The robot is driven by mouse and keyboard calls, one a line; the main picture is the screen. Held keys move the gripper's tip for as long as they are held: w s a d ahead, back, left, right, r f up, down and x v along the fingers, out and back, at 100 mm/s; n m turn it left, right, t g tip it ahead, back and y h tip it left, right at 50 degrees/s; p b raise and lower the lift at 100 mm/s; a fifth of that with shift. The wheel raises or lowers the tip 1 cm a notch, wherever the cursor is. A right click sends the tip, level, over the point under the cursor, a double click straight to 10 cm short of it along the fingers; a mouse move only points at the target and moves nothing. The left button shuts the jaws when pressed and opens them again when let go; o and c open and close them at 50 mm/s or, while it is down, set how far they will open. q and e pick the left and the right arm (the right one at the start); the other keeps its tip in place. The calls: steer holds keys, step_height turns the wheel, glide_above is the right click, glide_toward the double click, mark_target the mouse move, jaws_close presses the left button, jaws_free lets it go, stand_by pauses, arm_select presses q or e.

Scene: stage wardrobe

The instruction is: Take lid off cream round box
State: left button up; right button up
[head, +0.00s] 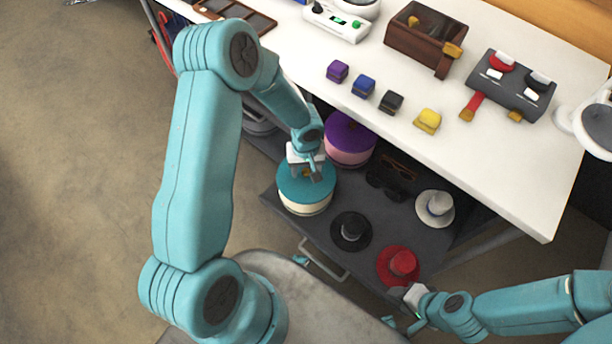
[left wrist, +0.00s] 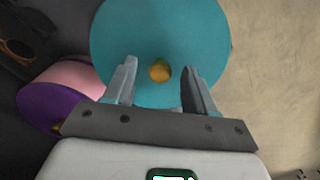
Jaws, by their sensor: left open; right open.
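The cream round box (head: 304,208) stands on the dark lower shelf with a teal lid (head: 291,190) on it. In the left wrist view the teal lid (left wrist: 160,28) fills the upper middle, with a small yellow-orange knob (left wrist: 160,70) at its centre. My left gripper (head: 308,176) is over the lid. In the left wrist view its open fingers (left wrist: 160,88) stand on either side of the knob, with gaps to it. My right gripper (head: 412,312) is open and empty, near the red hat at the shelf's front.
A pink round box (head: 346,156) with a purple lid (head: 350,130) stands close behind the cream box. A black hat (head: 351,231), a red hat (head: 401,264), a white hat (head: 436,208) and dark glasses (head: 388,188) lie on the shelf. The white tabletop (head: 500,175) overhangs behind.

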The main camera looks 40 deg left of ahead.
mark_target(307, 171)
arm_select(q)
jaws_close()
steer(key=shift+r, duration=0.1)
step_height(307, 171, up, 19)
steer(key=p, duration=0.3)
steer(key=w+d+r+m, duration=0.3)
steer(key=d+r+m, duration=0.1)
steer(key=d+m, duration=0.3)
steer(key=shift+r+m, duration=0.15)
steer(key=shift+m, duration=0.45)
